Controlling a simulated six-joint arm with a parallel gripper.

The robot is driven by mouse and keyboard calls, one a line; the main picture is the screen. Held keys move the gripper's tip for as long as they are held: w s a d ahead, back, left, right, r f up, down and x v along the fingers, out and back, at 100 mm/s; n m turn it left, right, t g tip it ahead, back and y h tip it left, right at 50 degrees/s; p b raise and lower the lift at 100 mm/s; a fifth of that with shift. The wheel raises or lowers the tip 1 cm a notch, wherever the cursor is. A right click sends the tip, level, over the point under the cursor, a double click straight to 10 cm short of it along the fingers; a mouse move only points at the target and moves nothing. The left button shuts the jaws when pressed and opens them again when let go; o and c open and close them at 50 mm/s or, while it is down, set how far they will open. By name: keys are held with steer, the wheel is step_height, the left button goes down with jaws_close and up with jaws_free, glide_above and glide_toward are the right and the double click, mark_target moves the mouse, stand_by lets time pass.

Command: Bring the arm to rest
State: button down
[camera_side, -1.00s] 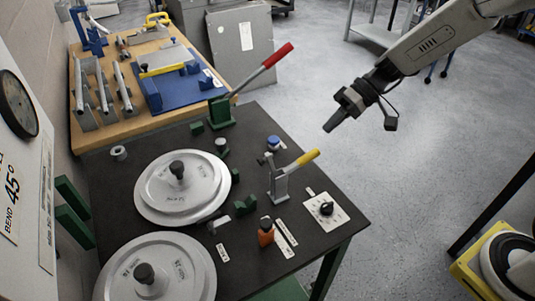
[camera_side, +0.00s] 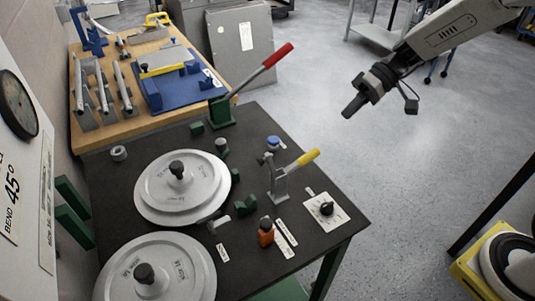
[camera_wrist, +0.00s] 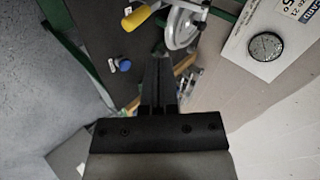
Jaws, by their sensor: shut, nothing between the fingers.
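My gripper (camera_side: 351,107) is in the upper right of the side view, in the air beyond the right edge of the dark bench. Its fingers are together and hold nothing, pointing down and to the left. In the wrist view my gripper (camera_wrist: 160,62) shows as two dark fingers side by side, closed. No part of it touches the bench or anything on it.
A wooden table (camera_side: 110,136) stands behind. Open floor lies right of the bench.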

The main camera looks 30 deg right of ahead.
steer(key=s+d+f+t+h, duration=0.1)
steer(key=s+f+h, duration=0.1)
steer(key=s+h, duration=0.2)
steer(key=s+d+f+m+h, duration=0.1)
steer(key=s+f+h, duration=0.2)
steer(key=s, duration=0.7)
steer(key=shift+d+f+m+t+h, duration=0.2)
steer(key=shift+d+m+t+h, duration=0.15)
steer(key=shift+h, duration=0.85)
